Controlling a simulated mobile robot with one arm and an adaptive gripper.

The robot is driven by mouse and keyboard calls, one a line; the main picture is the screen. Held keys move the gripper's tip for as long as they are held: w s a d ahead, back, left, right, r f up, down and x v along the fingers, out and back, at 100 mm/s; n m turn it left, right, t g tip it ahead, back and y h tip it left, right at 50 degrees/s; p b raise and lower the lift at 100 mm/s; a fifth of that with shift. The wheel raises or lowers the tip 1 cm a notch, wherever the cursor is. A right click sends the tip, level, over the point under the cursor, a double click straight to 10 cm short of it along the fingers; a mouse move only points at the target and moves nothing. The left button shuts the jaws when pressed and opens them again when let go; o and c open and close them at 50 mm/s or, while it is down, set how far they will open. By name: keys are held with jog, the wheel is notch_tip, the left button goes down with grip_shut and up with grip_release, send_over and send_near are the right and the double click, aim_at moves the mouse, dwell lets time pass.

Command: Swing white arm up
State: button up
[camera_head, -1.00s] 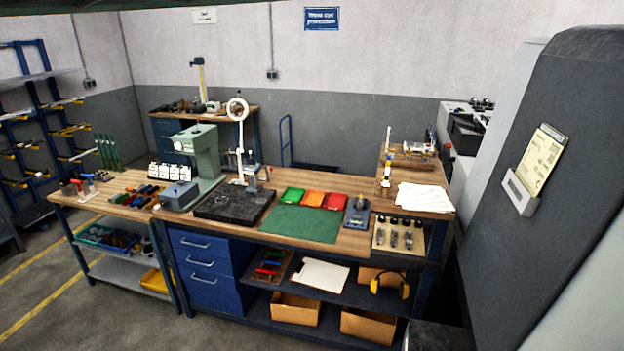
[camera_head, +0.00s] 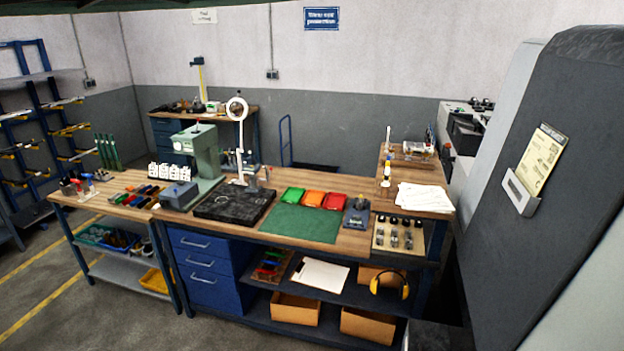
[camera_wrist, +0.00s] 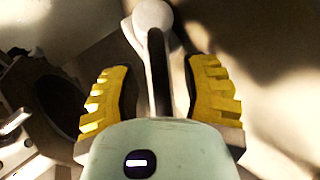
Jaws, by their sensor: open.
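In the wrist view, a pale whitish arm (camera_wrist: 151,50) with a rounded end at the top runs down between my fingers. A dark bar (camera_wrist: 158,75) lies along it. My gripper (camera_wrist: 160,95) is open, with one yellow ribbed finger pad on each side of the arm and a visible gap on both sides. The arm's lower part is hidden behind my pale green gripper body. My gripper does not show in the head view. There, a white-armed ring lamp (camera_head: 238,108) stands on the workbench; I cannot tell whether the two are related.
In the wrist view, a dark round opening (camera_wrist: 62,100) in a metal part is close on the left; a plain beige surface (camera_wrist: 275,60) is on the right. In the head view, a large dark machine panel (camera_head: 540,230) fills the right side, beside the workbench (camera_head: 345,242).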

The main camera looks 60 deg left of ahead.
jog(key=v, duration=0.7)
dwell(0.7)
jog(key=shift+w+a, duration=0.1)
